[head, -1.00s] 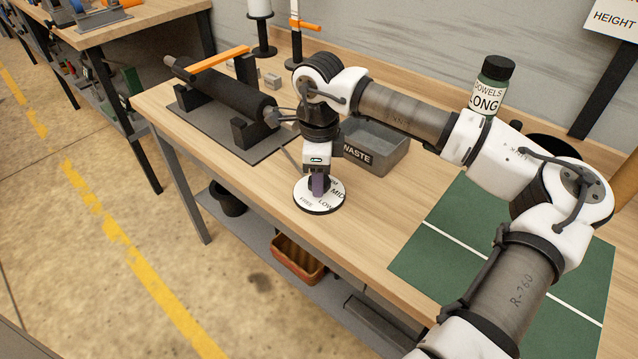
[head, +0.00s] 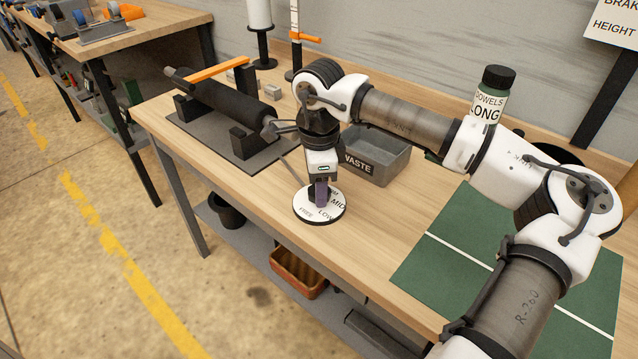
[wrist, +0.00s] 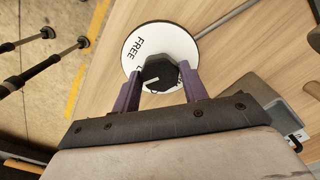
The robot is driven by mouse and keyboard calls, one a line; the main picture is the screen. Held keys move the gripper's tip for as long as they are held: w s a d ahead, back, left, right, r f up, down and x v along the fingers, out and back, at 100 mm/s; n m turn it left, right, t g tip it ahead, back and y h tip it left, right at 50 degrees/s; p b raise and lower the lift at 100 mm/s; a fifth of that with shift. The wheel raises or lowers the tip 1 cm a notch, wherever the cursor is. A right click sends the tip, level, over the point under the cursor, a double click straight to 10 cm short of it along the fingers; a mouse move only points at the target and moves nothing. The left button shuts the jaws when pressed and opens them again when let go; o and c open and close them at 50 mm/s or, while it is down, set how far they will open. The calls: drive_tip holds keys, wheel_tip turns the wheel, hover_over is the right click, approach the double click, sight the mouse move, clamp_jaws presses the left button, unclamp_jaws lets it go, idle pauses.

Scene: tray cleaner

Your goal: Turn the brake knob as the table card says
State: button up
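The brake dial is a round white disc (head: 306,213) near the front edge of the table. Its labels include FREE, LOW and MID; another is partly hidden. My gripper (head: 321,190) points straight down over the dial. In the wrist view the dark faceted knob (wrist: 160,72) sits between the two purple fingers of my gripper (wrist: 161,78), one on each side. Whether the fingers touch the knob is unclear. A pale mark shows on the knob; which label it points at is unclear. A card (head: 615,22) at top right shows "BRAK" and "HEIGHT", cut off by the frame.
A dark roller (head: 225,103) with an orange bar stands on a grey plate behind left. A grey WASTE bin (head: 385,158) is close behind my gripper. A DOWELS LONG bottle (head: 490,103) and a green mat (head: 450,255) are to the right. A rod (head: 296,172) meets the dial.

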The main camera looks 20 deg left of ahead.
drive_tip(key=o, duration=0.4)
drive_tip(key=shift+c, duration=0.2)
wheel_tip(320, 180, up, 14)
idle(0.6)
